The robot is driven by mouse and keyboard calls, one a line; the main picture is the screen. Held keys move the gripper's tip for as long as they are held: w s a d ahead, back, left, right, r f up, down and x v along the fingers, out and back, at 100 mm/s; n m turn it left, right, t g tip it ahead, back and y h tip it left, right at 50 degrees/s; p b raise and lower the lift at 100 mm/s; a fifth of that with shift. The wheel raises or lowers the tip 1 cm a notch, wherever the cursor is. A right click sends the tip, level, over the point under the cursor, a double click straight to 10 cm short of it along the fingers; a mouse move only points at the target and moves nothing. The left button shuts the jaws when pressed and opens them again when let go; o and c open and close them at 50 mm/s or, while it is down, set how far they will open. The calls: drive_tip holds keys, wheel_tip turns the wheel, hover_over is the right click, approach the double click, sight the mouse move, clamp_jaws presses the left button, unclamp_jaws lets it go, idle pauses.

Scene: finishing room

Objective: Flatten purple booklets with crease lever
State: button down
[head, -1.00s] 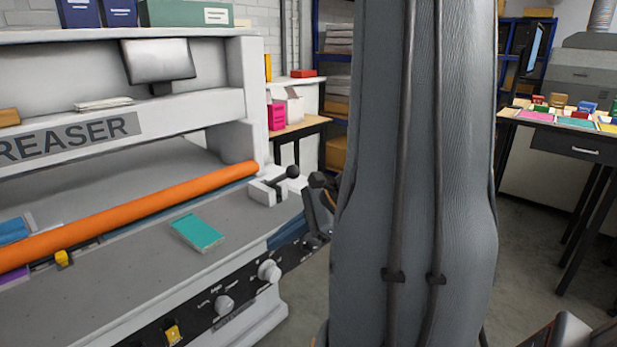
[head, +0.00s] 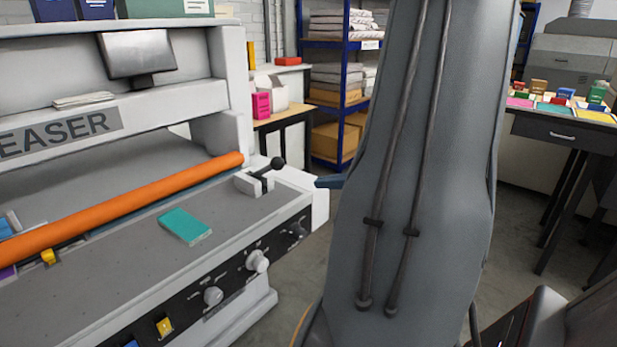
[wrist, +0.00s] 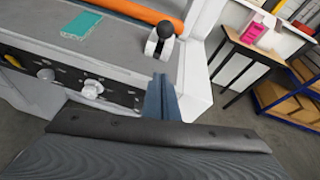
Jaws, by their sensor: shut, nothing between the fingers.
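The crease lever (head: 277,164) has a black ball knob on a white bracket at the right end of the creaser. It shows in the wrist view (wrist: 166,30), just beyond my fingers. A sliver of purple (head: 7,272), perhaps a booklet, shows at the left edge of the head view, under the orange bar (head: 120,205). My gripper (wrist: 161,92) is shut and empty, in front of the creaser's right end and apart from the lever. In the head view only a blue fingertip (head: 328,182) shows beside my arm, which hides the rest.
A teal booklet (head: 185,226) lies on the creaser bed (head: 110,270). A blue item (head: 5,229) is at the left edge. Knobs (head: 257,261) line the front panel. A small table (head: 283,118) and a blue-framed shelf (head: 345,95) stand behind.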

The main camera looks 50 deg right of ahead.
drive_tip(key=w+a+p, duration=0.2)
drive_tip(key=w+p, duration=0.1)
drive_tip(key=w, duration=0.7)
drive_tip(key=shift+w+f+p, duration=0.15)
drive_tip(key=shift+w+p, duration=0.25)
